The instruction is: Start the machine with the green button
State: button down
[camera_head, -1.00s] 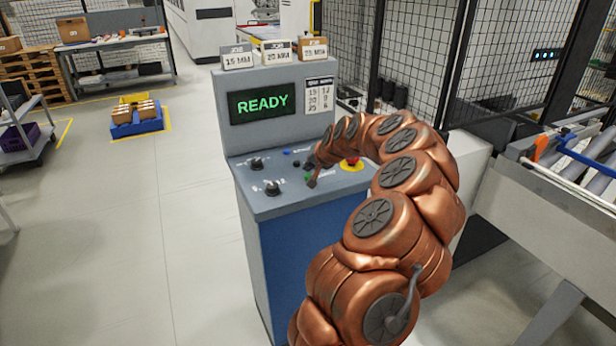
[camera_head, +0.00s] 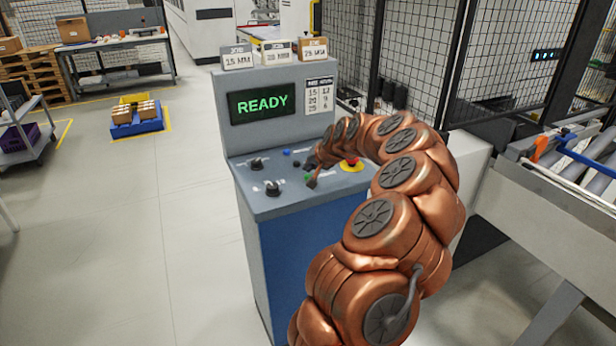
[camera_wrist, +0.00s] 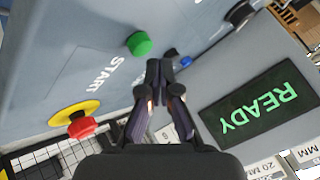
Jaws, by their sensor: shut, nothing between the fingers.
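The green button (camera_wrist: 139,43) sits on the sloped panel above the word START in the wrist view. In the head view the green button (camera_head: 307,177) shows as a small spot beside my gripper. My gripper (camera_wrist: 160,66) is shut and empty, with its tips close to the green button, to its right and below in the wrist view. I cannot tell how high the tips are above the panel. In the head view my gripper (camera_head: 312,181) is small and partly merged with the arm. The console screen (camera_head: 259,102) reads READY in green.
A red stop button on a yellow ring (camera_head: 351,164) is right of the gripper. Two black knobs (camera_head: 272,188) and a blue button (camera_head: 287,152) are on the panel's left. Job cards (camera_head: 277,52) stand on top.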

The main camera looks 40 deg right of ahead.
jog(key=shift+f+b, duration=0.25)
jog(key=shift+b, duration=0.05)
jog(key=shift+f+b, duration=0.2)
jog(key=shift+b, duration=0.1)
